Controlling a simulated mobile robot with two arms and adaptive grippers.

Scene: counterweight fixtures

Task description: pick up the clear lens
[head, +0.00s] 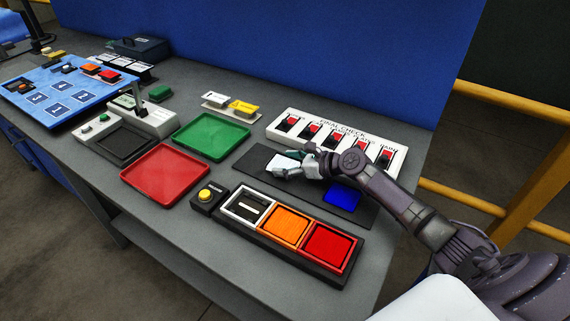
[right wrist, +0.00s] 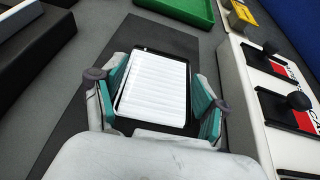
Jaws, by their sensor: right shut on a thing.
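The clear lens (right wrist: 154,82) shows in the right wrist view as a whitish ribbed rectangle with a dark edge around it. My right gripper (head: 293,170) is shut on it, one teal-padded finger at each side. In the head view the lens (head: 281,162) is a small white patch at the fingertips, over the left part of the dark mat (head: 252,164). The gripper and hand hide part of it there. I cannot tell whether it touches the mat. My left gripper is not in view.
A blue lens (head: 343,195) lies at the mat's right end. The FINAL CHECK panel (head: 272,131) with several red-marked switches stands behind. In front is a black holder with white, orange and red sections (head: 330,249). Green (head: 212,151) and red (head: 165,196) trays lie left.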

